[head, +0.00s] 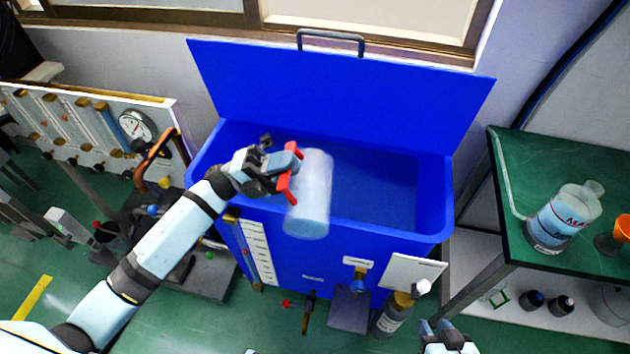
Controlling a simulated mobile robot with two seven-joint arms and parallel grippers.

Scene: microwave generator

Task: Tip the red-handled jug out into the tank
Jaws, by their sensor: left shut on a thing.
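The blue tank (440,228) stands in the middle of the head view with its lid (340,98) raised at the back. My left gripper (288,174) is shut on the red handle of a translucent whitish jug (314,190). The jug is over the tank's front rim and opening, to the right of the gripper. Which way its mouth faces and what is in it I cannot tell. My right gripper (448,340) shows only partly at the bottom edge, away from the tank; its fingers are too cut off to judge.
A green-topped table (540,268) on the right holds a clear labelled container (564,218) and an orange funnel-like item (620,232). A bottle (392,316) stands before the tank. A gauge panel (90,125) and pipework stand on the left.

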